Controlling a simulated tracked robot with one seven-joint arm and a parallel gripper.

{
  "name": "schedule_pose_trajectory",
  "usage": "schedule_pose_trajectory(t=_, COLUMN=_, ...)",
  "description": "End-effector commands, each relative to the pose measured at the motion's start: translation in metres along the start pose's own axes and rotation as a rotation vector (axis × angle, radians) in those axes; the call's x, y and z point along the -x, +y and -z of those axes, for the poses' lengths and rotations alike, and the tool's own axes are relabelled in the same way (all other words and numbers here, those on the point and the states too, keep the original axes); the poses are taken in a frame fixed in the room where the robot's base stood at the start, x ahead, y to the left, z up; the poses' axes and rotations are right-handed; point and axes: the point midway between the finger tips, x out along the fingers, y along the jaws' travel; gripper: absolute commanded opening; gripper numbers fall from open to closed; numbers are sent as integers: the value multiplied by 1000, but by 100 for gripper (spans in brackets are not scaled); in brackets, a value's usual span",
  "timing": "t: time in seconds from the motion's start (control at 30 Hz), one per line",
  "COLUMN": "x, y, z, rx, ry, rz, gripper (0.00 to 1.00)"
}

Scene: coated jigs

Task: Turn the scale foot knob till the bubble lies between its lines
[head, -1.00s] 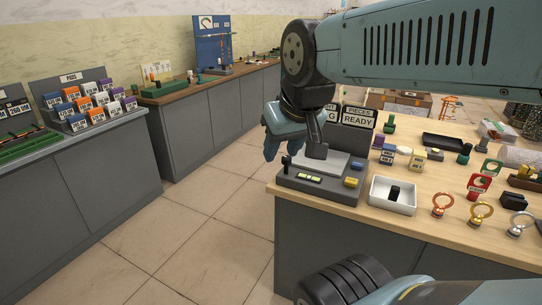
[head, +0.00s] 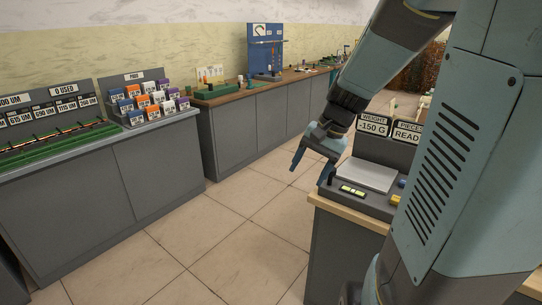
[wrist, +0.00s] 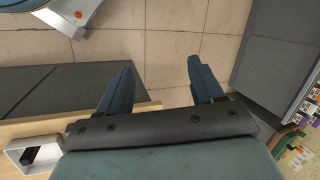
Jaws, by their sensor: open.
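The scale is a dark grey box with a pale plate (head: 366,175) on the bench corner, partly hidden by my arm in the head view. A black upright knob (head: 331,178) stands at its left end. A small yellow-green level window (head: 352,190) is on its front; the bubble and its lines are too small to make out. My gripper (head: 308,176) is open and empty, left of the scale, with its fingers pointing down near the knob but apart from it as far as I can tell. In the wrist view my gripper (wrist: 160,66) shows only floor between its fingers.
A display (head: 373,125) behind the scale reads -150 G, with a second sign beside it. A white tray (wrist: 17,153) holding a black piece shows in the wrist view. A grey bench with labelled boxes (head: 150,103) is at left; open tiled floor lies between.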

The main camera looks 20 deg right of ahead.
Motion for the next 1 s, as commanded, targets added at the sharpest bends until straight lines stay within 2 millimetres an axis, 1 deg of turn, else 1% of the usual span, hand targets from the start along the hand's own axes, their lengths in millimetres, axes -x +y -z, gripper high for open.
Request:
schedule_pose_trajectory(t=0.03, x=-8, y=3, z=12, rx=-63, ry=-36, rz=25, gripper=67)
schedule_pose_trajectory(t=0.2, x=-28, y=8, z=45, rx=-255, ry=-140, rz=126, gripper=67)
schedule_pose_trajectory(t=0.37, x=-46, y=17, z=79, rx=-437, ry=-235, rz=237, gripper=67)
schedule_pose_trajectory(t=0.57, x=-64, y=35, z=122, rx=-662, ry=-346, rz=398, gripper=67)
schedule_pose_trajectory(t=0.77, x=-77, y=61, z=168, rx=-886, ry=-451, rz=586, gripper=67)
schedule_pose_trajectory(t=0.93, x=-85, y=90, z=207, rx=-1068, ry=-535, rz=766, gripper=67)
schedule_pose_trajectory(t=1.0, x=-87, y=105, z=222, rx=-1141, ry=-568, rz=845, gripper=67)
